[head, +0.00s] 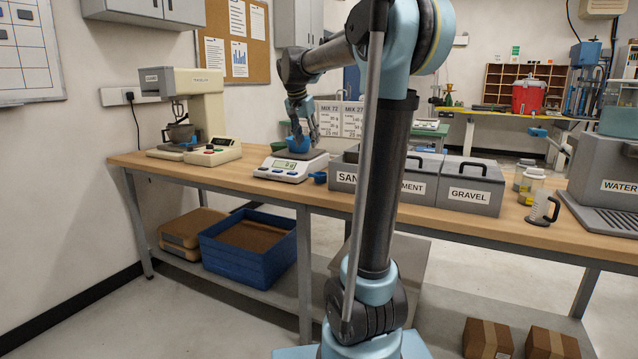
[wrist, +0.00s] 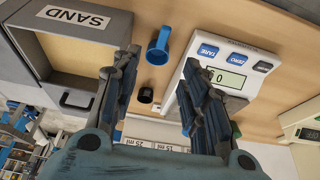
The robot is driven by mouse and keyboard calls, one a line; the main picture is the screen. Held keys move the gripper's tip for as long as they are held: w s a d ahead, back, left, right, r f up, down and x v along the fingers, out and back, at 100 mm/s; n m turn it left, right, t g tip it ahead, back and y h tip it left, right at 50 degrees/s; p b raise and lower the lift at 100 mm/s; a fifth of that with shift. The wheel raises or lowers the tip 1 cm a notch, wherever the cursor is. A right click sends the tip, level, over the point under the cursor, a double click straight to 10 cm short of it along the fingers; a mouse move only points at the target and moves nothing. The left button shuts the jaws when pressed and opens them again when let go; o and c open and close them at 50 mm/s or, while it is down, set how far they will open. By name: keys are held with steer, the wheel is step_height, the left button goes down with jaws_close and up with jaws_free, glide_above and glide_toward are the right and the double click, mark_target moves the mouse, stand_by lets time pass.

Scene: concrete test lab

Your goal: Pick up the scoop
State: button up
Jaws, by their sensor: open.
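A small blue scoop (wrist: 158,47) with a short handle lies on the bench between the scale and the sand bin. In the head view a small blue item (head: 318,177), likely the same scoop, sits just right of the scale. My gripper (head: 303,130) is above the scale, pointing down. In the wrist view my gripper (wrist: 160,62) has its fingers spread and empty, with the scoop showing between and beyond the tips, apart from them. Another blue piece (head: 298,143) shows under my gripper at the scale; the fingers partly hide it.
The white scale (head: 283,174) has a lit display. The open sand bin (wrist: 88,58) stands beside it. A small black cylinder (wrist: 146,95) is near the scoop. Mix cards (head: 327,116) stand behind. A closed gravel bin (head: 470,184) is farther right.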

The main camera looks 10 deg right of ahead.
glide_toward(317, 177)
steer(key=x, duration=0.9)
steer(key=shift+w+a, duration=0.25)
steer(key=shift+a, duration=0.15)
steer(key=shift+c, duration=0.6)
jaws_close()
